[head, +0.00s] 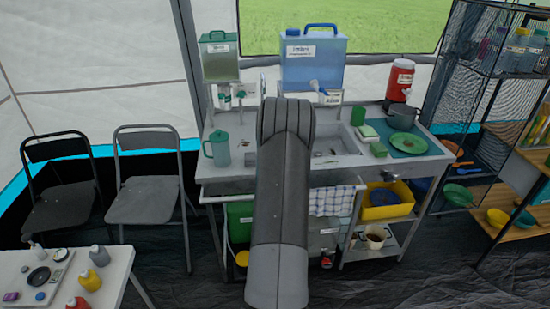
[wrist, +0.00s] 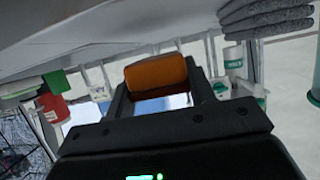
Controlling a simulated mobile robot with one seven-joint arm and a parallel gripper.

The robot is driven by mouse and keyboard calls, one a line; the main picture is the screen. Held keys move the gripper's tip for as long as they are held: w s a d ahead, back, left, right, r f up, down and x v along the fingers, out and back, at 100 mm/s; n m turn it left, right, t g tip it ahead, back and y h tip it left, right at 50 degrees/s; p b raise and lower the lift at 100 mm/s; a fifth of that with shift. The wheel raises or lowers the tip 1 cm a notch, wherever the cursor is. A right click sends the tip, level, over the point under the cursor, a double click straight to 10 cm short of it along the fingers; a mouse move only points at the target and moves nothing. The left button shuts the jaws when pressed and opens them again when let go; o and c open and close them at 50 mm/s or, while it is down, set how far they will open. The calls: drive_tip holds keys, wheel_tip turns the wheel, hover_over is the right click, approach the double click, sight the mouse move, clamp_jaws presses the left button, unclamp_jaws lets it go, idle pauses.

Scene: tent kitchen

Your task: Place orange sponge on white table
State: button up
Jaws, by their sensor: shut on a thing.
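The orange sponge (wrist: 156,74) sits between the two fingers of my gripper (wrist: 158,82) in the wrist view, and the gripper is shut on it. In the head view the sponge and gripper do not show; my arm covers the middle of the sink counter. The white table (head: 112,268) is at the lower left of the head view, with only part of it in frame.
Two folding chairs (head: 150,198) stand behind the white table. The sink counter (head: 235,172) carries a teal jug (head: 218,149), a green plate (head: 403,145) and a pot. Shelves (head: 525,182) stand at the right. Dark floor lies open between the table and the counter.

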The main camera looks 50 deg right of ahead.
drive_tip(key=s+d+r, duration=0.2)
drive_tip(key=s+r, duration=0.6)
drive_tip(key=s, duration=0.4)
drive_tip(key=w+a+f+n+t+y, duration=0.1)
drive_tip(key=w+a+n+y, duration=0.2)
drive_tip(key=w+a, duration=0.7)
drive_tip(key=w+a+n+t+y, duration=0.25)
drive_tip(key=w+a, duration=0.25)
drive_tip(key=a, duration=1.1)
drive_tip(key=w+a+f+n+t+y, duration=0.1)
drive_tip(key=w+a+n+y, duration=0.2)
drive_tip(key=w+a, duration=0.7)
drive_tip(key=s+a+f+n+y, duration=0.1)
drive_tip(key=s+a+n+y, duration=0.15)
drive_tip(key=a, duration=1.15)
drive_tip(key=s+a+n+y, duration=0.2)
drive_tip(key=a+y, duration=0.1)
drive_tip(key=a, duration=1.1)
wheel_tip(320, 180, down, 10)
drive_tip(key=s+m+h, duration=0.2)
drive_tip(key=m+h, duration=0.1)
drive_tip(key=h, duration=0.1)
drive_tip(key=shift+s, duration=0.2)
drive_tip(key=shift+d+f, duration=0.1)
drive_tip(key=shift+d, duration=0.1)
